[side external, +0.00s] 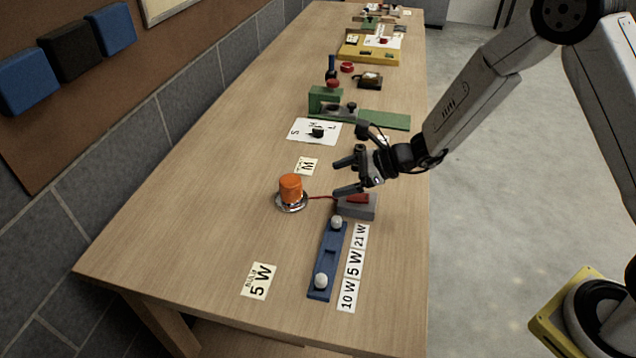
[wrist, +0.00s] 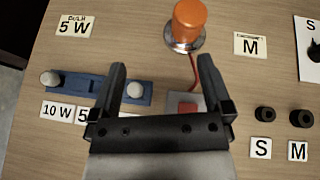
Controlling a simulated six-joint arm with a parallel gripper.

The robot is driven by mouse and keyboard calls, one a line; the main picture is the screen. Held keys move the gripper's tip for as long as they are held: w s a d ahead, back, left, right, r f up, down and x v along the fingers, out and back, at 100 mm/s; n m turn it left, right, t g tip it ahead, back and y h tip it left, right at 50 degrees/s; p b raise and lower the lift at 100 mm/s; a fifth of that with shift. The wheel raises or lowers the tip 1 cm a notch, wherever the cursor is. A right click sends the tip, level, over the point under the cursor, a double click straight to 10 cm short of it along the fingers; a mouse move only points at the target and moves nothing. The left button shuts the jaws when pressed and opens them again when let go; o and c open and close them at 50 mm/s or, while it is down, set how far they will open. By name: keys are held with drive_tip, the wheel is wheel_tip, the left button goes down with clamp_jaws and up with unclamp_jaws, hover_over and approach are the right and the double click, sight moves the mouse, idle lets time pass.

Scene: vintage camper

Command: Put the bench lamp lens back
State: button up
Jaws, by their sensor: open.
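The orange lens (side external: 290,188) stands upright on the round silver lamp base (side external: 291,203) on the bench. In the wrist view the orange lens (wrist: 190,24) sits on the silver base (wrist: 184,45) beyond my fingertips. A red wire runs from the base to a grey box with a red switch (side external: 357,203). My gripper (side external: 346,177) is open and empty, above the bench to the right of the lens and apart from it. In the wrist view my gripper (wrist: 160,80) has its two fingers spread. I cannot tell whether the lens is fastened to the base.
A blue bulb holder (side external: 327,262) with two whitish bulbs lies near the front, beside a wattage label strip (side external: 353,268). A "5 W" card (side external: 259,281) and an "M" card (side external: 306,166) lie flat. Green blocks (side external: 325,99) stand farther back. The bench left of the lens is clear.

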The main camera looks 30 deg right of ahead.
drive_tip(key=s+d+r+n+g+h, duration=0.2)
drive_tip(key=s+d+n+h, duration=0.3)
drive_tip(key=s+n, duration=0.5)
drive_tip(key=s+d+r+n+g+h, duration=0.2)
drive_tip(key=s+d+n+h, duration=0.3)
drive_tip(key=s+n, duration=0.5)
drive_tip(key=shift+s+d+r+n+g, duration=0.5)
drive_tip(key=shift+d+n, duration=0.4)
drive_tip(key=shift+n, duration=1.2)
drive_tip(key=shift+w, duration=0.1)
